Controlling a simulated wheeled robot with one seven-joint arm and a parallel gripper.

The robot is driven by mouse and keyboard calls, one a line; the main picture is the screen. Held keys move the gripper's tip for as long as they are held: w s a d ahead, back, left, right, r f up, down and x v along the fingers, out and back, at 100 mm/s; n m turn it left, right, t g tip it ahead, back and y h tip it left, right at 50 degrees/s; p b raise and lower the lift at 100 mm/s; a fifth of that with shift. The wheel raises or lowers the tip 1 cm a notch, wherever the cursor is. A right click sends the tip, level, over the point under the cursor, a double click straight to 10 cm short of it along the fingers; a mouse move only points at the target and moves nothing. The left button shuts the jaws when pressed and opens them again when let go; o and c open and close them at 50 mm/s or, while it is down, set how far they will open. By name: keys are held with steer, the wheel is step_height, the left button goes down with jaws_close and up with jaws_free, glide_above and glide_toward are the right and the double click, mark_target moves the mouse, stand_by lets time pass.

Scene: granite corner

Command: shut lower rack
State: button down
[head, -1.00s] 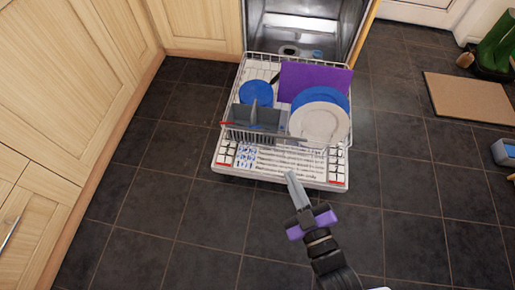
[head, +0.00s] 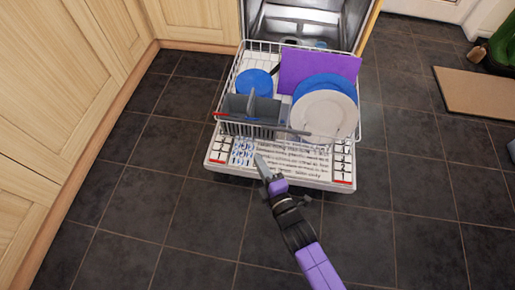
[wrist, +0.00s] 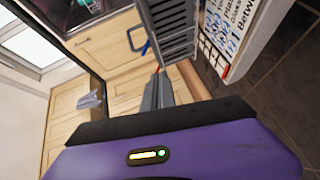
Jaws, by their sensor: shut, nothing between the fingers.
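The lower rack (head: 233,128) is a white wire basket pulled out over the open dishwasher door (head: 300,175). It holds a grey cutlery basket (head: 262,107), a white plate (head: 325,115), a blue plate behind it, a blue bowl (head: 254,82) and a purple board (head: 318,70). My gripper (head: 262,166) is shut and empty, with its tips over the door's front part, just in front of the rack's near side. In the wrist view the shut fingers (wrist: 158,92) show beside the grey cutlery basket (wrist: 172,28). I cannot tell whether they touch the rack.
The dishwasher's steel interior (head: 300,25) is open behind the rack. Wooden cabinets (head: 50,100) stand on the left. A brown mat (head: 480,92) lies on the right. The dark tiled floor (head: 410,200) is clear in front and to the right.

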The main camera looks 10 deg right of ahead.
steer(key=b, duration=0.4)
glide_toward(248, 125)
steer(key=w+a, duration=0.2)
steer(key=a, duration=0.1)
steer(key=shift+w+d+f+p, duration=0.2)
steer(key=shift+w+d+p, duration=0.2)
steer(key=shift+w+p, duration=0.35)
steer(key=shift+w+d+f+p, duration=0.15)
steer(key=shift+w+d+p, duration=0.2)
steer(key=shift+w+p, duration=0.4)
steer(key=shift+w, duration=0.1)
